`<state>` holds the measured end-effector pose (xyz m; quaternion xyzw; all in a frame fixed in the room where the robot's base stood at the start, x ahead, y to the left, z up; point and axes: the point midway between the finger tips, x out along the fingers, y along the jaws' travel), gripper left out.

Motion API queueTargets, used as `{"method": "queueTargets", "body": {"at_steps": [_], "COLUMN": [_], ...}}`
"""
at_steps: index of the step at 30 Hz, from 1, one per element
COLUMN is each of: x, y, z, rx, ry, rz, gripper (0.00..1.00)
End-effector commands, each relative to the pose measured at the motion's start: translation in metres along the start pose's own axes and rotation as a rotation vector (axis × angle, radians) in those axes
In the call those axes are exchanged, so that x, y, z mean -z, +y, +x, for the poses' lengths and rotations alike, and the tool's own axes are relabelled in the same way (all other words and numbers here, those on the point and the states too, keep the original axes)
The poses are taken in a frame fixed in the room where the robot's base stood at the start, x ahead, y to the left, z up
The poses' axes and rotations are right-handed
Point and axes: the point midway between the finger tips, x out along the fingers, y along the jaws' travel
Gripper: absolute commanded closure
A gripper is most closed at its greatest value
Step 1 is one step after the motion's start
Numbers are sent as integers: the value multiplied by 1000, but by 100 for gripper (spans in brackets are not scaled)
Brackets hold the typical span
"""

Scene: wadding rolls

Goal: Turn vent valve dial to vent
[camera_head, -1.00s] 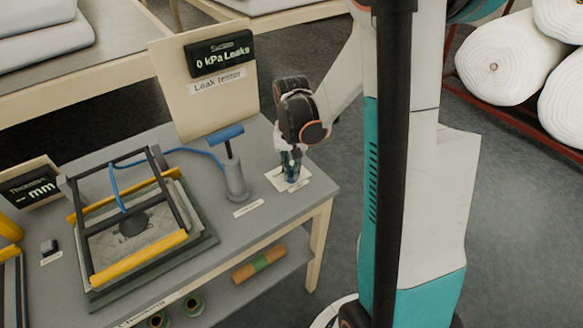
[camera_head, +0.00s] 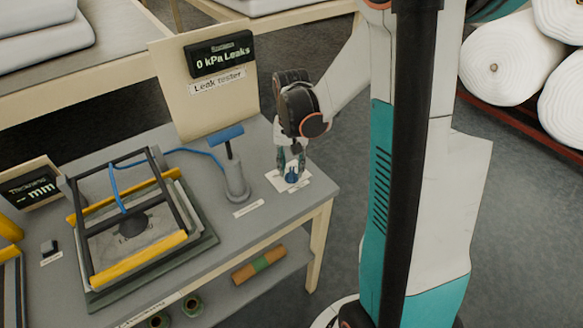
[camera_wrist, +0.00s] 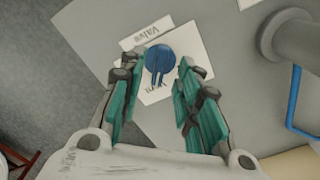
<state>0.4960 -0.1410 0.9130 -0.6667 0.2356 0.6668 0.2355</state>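The vent valve dial (camera_wrist: 160,60) is a round blue knob on a white plate (camera_wrist: 190,45) at the table corner. In the wrist view a pointer-like pair of blue bars extends from it towards the gripper, and printed labels beside it read "Valve" and, partly covered, "Vent". In the head view the blue dial (camera_head: 292,177) shows below my gripper (camera_head: 291,163). In the wrist view my gripper (camera_wrist: 160,75) is open, with one teal finger on each side of the dial and visible gaps between. Whether any finger touches the dial cannot be told.
A grey hand pump (camera_head: 236,180) with a blue handle stands left of the dial. A blue hose runs from it to a framed fixture (camera_head: 130,215). The leak tester display (camera_head: 220,53) behind reads "0 kPa Leaks".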

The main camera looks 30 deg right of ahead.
Motion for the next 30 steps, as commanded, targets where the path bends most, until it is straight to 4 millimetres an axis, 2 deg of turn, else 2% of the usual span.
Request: {"method": "queueTargets", "body": {"at_steps": [9,15,21,30], "x": [0,0,0,0], "y": [0,0,0,0], "z": [-62,-90,-102,-102], "rx": [0,0,0,0], "ry": [0,0,0,0], "rz": [0,0,0,0], "gripper": [69,69,69,69]}}
